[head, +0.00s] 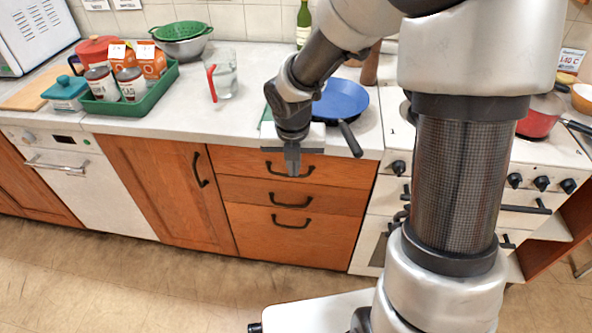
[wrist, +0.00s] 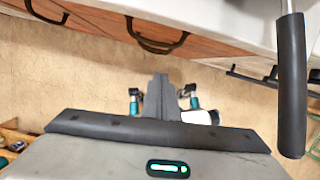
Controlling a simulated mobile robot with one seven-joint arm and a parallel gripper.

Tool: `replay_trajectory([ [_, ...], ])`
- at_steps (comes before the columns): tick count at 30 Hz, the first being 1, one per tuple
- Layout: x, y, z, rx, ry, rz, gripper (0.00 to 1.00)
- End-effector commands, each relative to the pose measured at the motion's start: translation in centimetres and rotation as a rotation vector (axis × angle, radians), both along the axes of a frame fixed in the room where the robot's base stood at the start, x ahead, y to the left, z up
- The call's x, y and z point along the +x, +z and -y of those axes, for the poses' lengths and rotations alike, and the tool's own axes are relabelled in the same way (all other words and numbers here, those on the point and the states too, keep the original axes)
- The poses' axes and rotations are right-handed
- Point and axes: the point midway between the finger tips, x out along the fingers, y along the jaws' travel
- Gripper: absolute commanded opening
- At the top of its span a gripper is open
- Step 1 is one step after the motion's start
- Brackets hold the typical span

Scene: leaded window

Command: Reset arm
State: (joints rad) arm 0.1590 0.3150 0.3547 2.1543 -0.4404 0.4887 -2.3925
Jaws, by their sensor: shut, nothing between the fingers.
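My gripper (head: 292,160) hangs pointing down in front of the wooden drawers (head: 300,200), near the counter's front edge in the head view. Its fingers are together with nothing between them. In the wrist view the shut fingers of my gripper (wrist: 159,95) show against the beige floor, with two drawer handles beyond them at the top left. My arm reaches across from the right, bent at the elbow, and hides part of the counter and stove.
A blue pan (head: 342,99) sits on the counter beside my wrist, its dark handle (wrist: 291,85) jutting over the edge. A glass jug (head: 224,75) and a green tray (head: 160,98) stand left. The stove (head: 400,150) is right. Floor in front is clear.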

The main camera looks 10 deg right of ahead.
Motion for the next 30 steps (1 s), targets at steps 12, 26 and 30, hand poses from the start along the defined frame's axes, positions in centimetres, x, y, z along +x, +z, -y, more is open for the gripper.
replay_trajectory([
  [12,-0.8,3.2,-0.2,0.000,-0.001,0.000,0.00],
  [26,-5.9,13.7,2.6,0.286,-1.075,0.211,0.00],
  [30,-9.5,17.4,3.4,0.508,-1.578,0.270,0.00],
])
